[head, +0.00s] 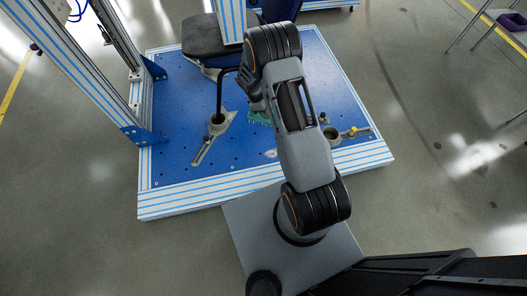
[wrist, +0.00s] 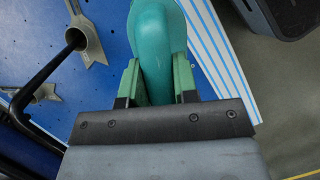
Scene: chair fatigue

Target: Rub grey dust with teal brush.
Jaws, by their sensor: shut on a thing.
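The teal brush (wrist: 156,50) fills the upper middle of the wrist view. My gripper (wrist: 157,80) is shut on it, with one green finger on each side. Its bristles are out of sight in that view. In the head view, a small bit of teal (head: 259,117) shows beside my arm, low over the blue platform; my arm hides the rest. A small pale grey patch, perhaps the grey dust (head: 270,154), lies on the platform near its front edge, left of my arm. I cannot tell whether the brush touches the platform.
The blue platform (head: 180,165) has a striped front rim and a metal frame (head: 95,75) at its left. A dark chair seat (head: 205,38) stands at the back. Clamps (head: 212,140) hold down the chair's feet. Grey floor (head: 420,200) lies open to the right.

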